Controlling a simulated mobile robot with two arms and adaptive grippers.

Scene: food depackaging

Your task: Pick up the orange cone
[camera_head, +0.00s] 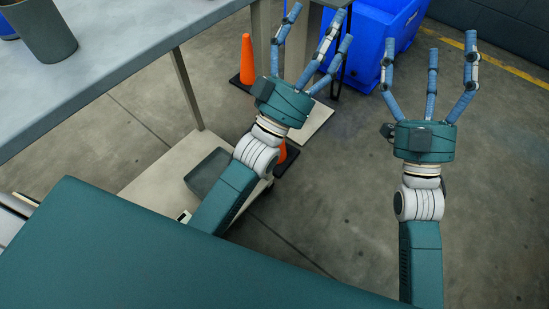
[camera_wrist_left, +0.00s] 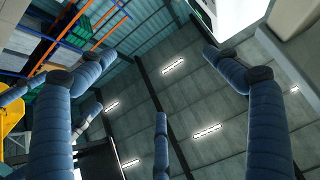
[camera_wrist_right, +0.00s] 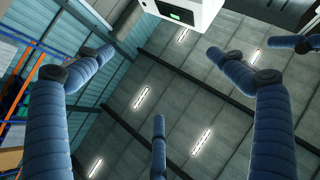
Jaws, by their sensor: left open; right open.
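An orange cone (camera_head: 247,62) stands upright on the floor beyond the grey table, at the top middle of the head view. A second orange cone (camera_head: 282,158) is mostly hidden behind my left arm, with a dark base showing below it. My left gripper (camera_head: 318,38) is open and empty, raised with its fingers spread, just to the right of the first cone in the picture. My right gripper (camera_head: 431,58) is open and empty further right, fingers pointing up the picture. Both wrist views show spread fingers against the ceiling, with no cone.
A grey table (camera_head: 120,65) fills the upper left, with a dark cup (camera_head: 48,30) on it. A blue bin (camera_head: 362,45) stands behind my grippers. A dark grey tray-like item (camera_head: 208,172) lies low beside my left arm. Concrete floor (camera_head: 500,190) is clear at right.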

